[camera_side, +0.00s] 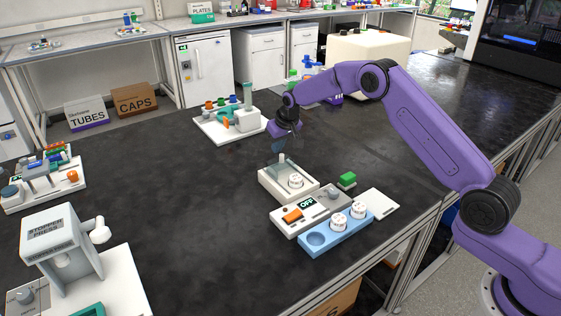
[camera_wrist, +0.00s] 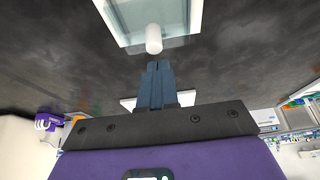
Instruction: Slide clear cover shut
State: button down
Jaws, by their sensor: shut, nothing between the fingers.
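A white open-topped box (camera_side: 277,192) stands on the black bench, with a round white piece (camera_side: 295,181) inside. An upright pale handle (camera_side: 282,162) rises at its back; in the wrist view the handle (camera_wrist: 153,39) is a white cylinder at the near edge of the clear, greenish cover (camera_wrist: 140,14). How far the cover spans the box is hard to tell. My gripper (camera_side: 277,149) is shut and empty, just behind and above the handle in the side view. In the wrist view its dark blue fingertips (camera_wrist: 158,66) point toward the handle with a small apparent gap.
A white tray with apparatus (camera_side: 213,131) stands behind left.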

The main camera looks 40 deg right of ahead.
aim_at(277, 158)
jog(key=shift+f, duration=0.2)
dwell(0.5)
jog(key=shift+f, duration=1.05)
jog(key=shift+s+f, duration=0.2)
jog(key=shift+f, duration=0.4)
jog(key=shift+w, duration=0.1)
jog(key=shift+w+f, duration=0.1)
jog(key=shift+w, duration=0.4)
notch_tip(277, 158, up, 8)
jog(key=shift+w+f, duration=0.15)
jog(key=shift+f, duration=0.1)
dwell(0.3)
